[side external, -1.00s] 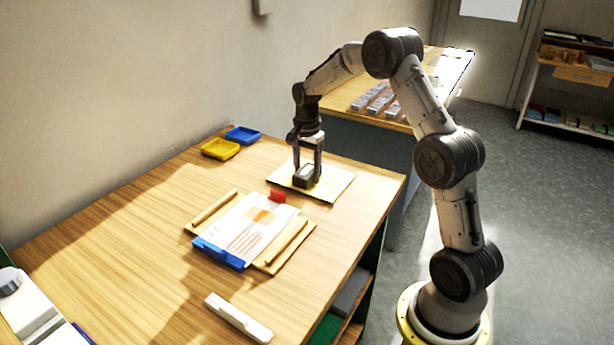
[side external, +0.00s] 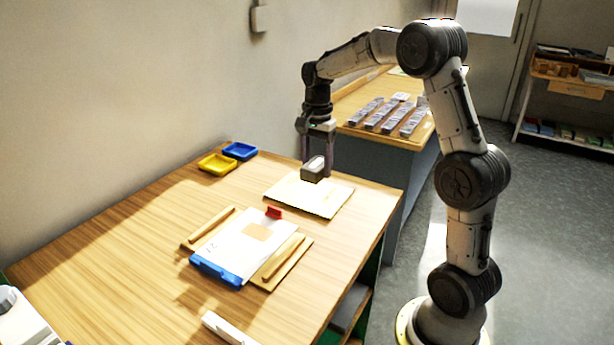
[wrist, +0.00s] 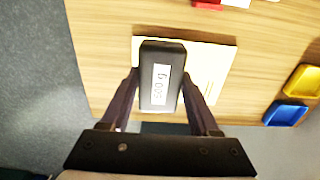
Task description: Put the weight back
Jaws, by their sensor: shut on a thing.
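The weight is a dark block (side external: 313,172) with a pale top. In the wrist view the weight (wrist: 160,100) carries a white label that appears to read "500 g". My gripper (side external: 317,160) is shut on it, with one finger on each side, and holds it above a cream sheet or board (side external: 310,196) on the wooden table. The wrist view also shows my gripper (wrist: 158,92) around the weight, with the cream sheet (wrist: 215,65) behind it. The part of the sheet straight under the weight is hidden in the wrist view.
Yellow (side external: 216,165) and blue (side external: 239,151) trays stand at the back. A white bar (side external: 226,328) lies at the front. A second table (side external: 345,125) holds rows of grey blocks.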

